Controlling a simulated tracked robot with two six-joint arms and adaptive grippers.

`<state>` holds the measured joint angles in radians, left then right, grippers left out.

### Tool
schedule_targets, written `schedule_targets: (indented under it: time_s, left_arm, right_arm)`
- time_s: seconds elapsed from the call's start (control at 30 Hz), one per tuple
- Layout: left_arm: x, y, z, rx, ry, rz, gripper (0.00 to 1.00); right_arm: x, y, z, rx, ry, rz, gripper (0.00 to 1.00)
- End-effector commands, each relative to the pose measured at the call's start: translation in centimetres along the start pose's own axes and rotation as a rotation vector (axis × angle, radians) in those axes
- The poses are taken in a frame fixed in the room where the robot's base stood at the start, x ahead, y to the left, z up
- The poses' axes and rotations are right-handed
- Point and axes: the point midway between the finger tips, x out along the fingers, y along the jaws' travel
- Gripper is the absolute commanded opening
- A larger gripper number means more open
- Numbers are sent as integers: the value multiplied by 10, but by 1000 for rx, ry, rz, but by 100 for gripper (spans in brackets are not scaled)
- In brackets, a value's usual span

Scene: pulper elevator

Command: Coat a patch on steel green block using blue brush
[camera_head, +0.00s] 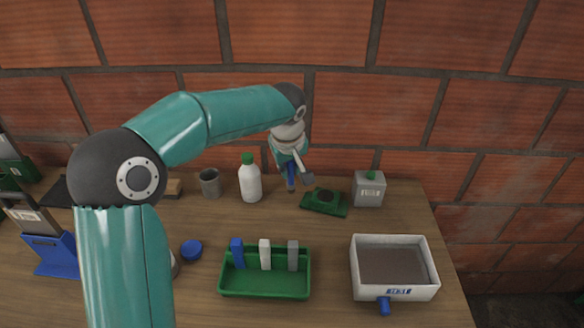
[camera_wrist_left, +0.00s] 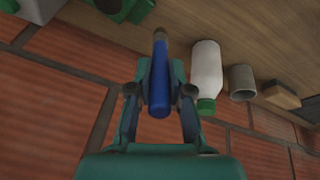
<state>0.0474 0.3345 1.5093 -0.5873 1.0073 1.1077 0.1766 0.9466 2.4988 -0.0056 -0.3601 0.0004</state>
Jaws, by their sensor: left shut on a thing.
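My left gripper (camera_head: 293,166) is at the back of the table, between the white bottle and the green block. It is shut on the blue brush (camera_head: 291,181), which hangs below the fingers. In the left wrist view the blue brush (camera_wrist_left: 160,85) sits between the two fingers, its darker tip pointing away from the gripper. The green block (camera_head: 342,209) lies on the table just right of the brush, with a dark round area on top. The brush appears apart from the block. My right gripper is not in view.
A white bottle (camera_head: 250,184) with green cap and a grey cup (camera_head: 210,183) stand left of the brush. A grey canister (camera_head: 369,190) stands right of the block. In front are a green tray (camera_head: 265,290) with upright pieces and a white bin (camera_head: 394,294). A brick wall (camera_head: 300,40) rises behind.

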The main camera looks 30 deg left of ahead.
Motion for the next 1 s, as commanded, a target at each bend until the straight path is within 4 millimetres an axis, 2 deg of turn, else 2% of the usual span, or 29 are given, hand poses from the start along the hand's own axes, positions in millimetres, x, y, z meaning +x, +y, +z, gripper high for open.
schedule_targets:
  time_s: [1.0]
  left_arm:
    - [20, -2, 7, 1, 0, 0, 0]
  right_arm:
    - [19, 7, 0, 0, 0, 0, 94]
